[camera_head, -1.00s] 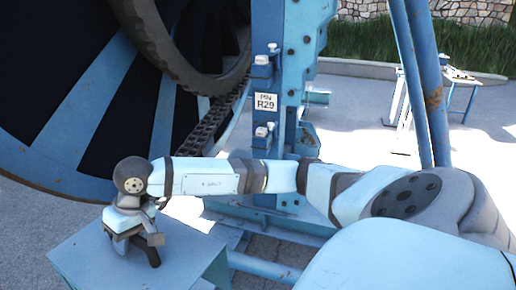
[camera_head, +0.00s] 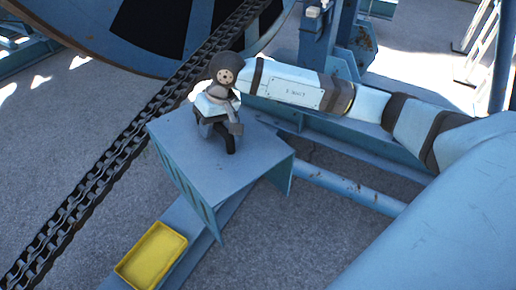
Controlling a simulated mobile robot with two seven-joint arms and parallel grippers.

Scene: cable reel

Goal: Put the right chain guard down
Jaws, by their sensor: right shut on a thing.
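The right chain guard is a blue box-like cover (camera_head: 190,150) with a flat top and a slotted front side, in the middle of the head view. My right gripper (camera_head: 229,140) points down at its top, shut on a dark handle there. The gripper hides most of the handle. The guard's lower edge is over or against a blue floor beam; I cannot tell whether it touches. My left gripper is out of view.
A black chain (camera_head: 95,183) runs diagonally left of the guard, up toward the large blue reel (camera_head: 110,35). A yellow tray (camera_head: 151,255) lies on the beam in front. A blue pipe (camera_head: 345,187) runs right of the guard. Grey paving lies around.

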